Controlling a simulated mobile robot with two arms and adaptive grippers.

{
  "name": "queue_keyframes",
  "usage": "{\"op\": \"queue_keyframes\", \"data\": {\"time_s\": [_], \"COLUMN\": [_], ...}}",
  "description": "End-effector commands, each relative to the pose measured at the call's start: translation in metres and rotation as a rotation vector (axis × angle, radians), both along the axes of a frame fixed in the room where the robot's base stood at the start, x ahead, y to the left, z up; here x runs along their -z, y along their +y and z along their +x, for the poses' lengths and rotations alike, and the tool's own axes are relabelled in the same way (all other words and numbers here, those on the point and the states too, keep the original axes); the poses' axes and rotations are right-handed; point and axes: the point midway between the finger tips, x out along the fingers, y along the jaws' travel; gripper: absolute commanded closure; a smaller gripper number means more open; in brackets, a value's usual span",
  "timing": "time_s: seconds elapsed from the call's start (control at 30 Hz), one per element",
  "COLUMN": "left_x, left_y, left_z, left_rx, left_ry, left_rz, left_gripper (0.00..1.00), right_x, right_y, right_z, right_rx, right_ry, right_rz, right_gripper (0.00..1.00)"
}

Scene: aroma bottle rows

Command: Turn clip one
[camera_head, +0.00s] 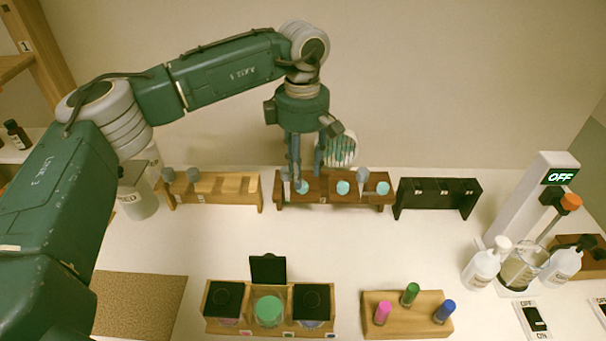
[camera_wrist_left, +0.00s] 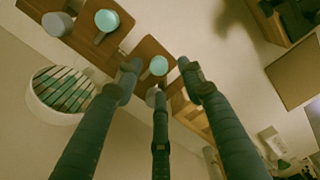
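A dark brown rack (camera_head: 330,202) at the back middle bears several teal round pieces and grey pieces. I cannot tell which of these is clip one. My left gripper (camera_head: 306,174) points down over the left end of this rack, at a teal round piece (camera_head: 302,188). The left wrist view shows three fingers spread apart, with the teal piece (camera_wrist_left: 156,66) seen between the tips and a small grey piece just below it. The fingers are not closed on either; contact cannot be told. A grey piece (camera_head: 362,174) and further teal piece (camera_head: 342,188) stand to the right.
A light wooden rack (camera_head: 235,192) is left and a black rack (camera_head: 438,190) right. A white round holder (camera_head: 343,150) stands behind. In front are a wooden box (camera_head: 246,328) with jars and a block (camera_head: 405,327) with coloured bottles. An "OFF" device (camera_head: 535,185) stands right.

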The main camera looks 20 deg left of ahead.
Motion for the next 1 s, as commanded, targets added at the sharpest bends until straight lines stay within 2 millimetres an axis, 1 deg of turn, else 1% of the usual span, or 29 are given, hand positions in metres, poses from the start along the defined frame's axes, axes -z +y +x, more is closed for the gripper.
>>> {"op": "queue_keyframes", "data": {"time_s": [0.03, 0.13, 0.23, 0.4, 0.6, 0.67, 0.7, 0.77, 0.8, 0.83, 1.0], "left_x": [0.007, 0.021, 0.031, 0.039, 0.039, 0.039, 0.039, 0.039, 0.039, 0.039, 0.039], "left_y": [0.0, 0.0, 0.0, 0.0, -0.001, -0.001, -0.001, -0.001, -0.001, -0.001, -0.001], "left_z": [-0.001, -0.001, 0.0, 0.0, 0.0, 0.0, 0.0, 0.0, 0.0, 0.0, 0.0], "left_rx": [0.0, -0.001, -0.001, -0.001, -0.001, -0.001, -0.001, -0.001, -0.001, 0.0, 0.0], "left_ry": [0.003, 0.003, 0.001, 0.0, -0.001, -0.001, -0.001, 0.0, 0.0, 0.0, -0.001], "left_rz": [0.0, -0.001, -0.001, -0.003, -0.003, -0.003, -0.003, -0.003, -0.003, -0.003, -0.004], "left_gripper": [0.6, 0.6, 0.6, 0.6, 0.6, 0.7, 0.78, 0.9, 0.98, 1.0, 1.0], "right_x": [-0.006, -0.011, -0.014, -0.014, -0.014, -0.013, -0.013, -0.013, -0.013, -0.013, -0.013], "right_y": [0.002, 0.004, 0.005, 0.005, 0.003, 0.002, 0.001, 0.0, -0.001, -0.001, -0.002], "right_z": [0.004, 0.012, 0.019, 0.02, 0.015, 0.013, 0.012, 0.011, 0.01, 0.01, 0.01], "right_rx": [0.001, 0.001, 0.002, 0.002, 0.001, 0.001, 0.0, 0.0, 0.0, 0.0, -0.001], "right_ry": [-0.007, -0.018, -0.027, -0.029, -0.021, -0.018, -0.016, -0.014, -0.014, -0.014, -0.014], "right_rz": [0.003, 0.006, 0.007, 0.007, 0.005, 0.003, 0.002, 0.001, 0.0, -0.001, -0.002], "right_gripper": [1.0, 1.0, 1.0, 1.0, 1.0, 1.0, 1.0, 1.0, 1.0, 1.0, 1.0]}}
